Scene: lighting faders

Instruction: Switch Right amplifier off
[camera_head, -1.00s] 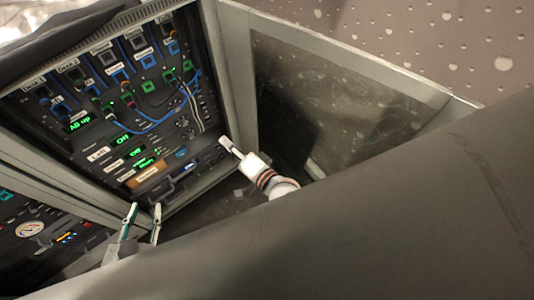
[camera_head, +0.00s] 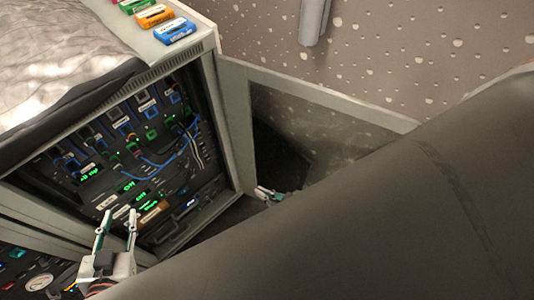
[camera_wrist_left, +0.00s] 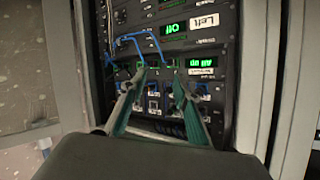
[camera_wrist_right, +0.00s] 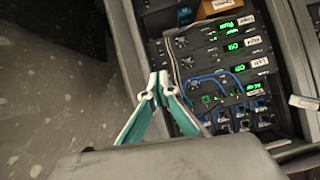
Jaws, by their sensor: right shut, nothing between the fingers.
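The amplifier rack (camera_head: 205,125) stands at left in the head view. The Right amplifier's display (camera_wrist_right: 235,46) glows green in the right wrist view and appears to read Off. The Left amplifier's display (camera_wrist_right: 243,67) beside it also reads Off. In the head view both are small (camera_head: 140,196). My left gripper (camera_head: 118,214) is open and empty in front of the rack's lower left; in the left wrist view its spread fingers (camera_wrist_left: 159,71) overlap the sockets. My right gripper (camera_head: 263,192) is shut and empty, beside the rack's right edge, partly hidden by my arm. The Right amplifier's switch is too small to make out.
An open door panel with dark glass (camera_head: 345,125) extends right from the rack. Coloured boxes (camera_head: 175,30) sit on top. Blue cables (camera_wrist_right: 210,77) loop across the front. Another rack with a round gauge (camera_head: 42,281) is at lower left.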

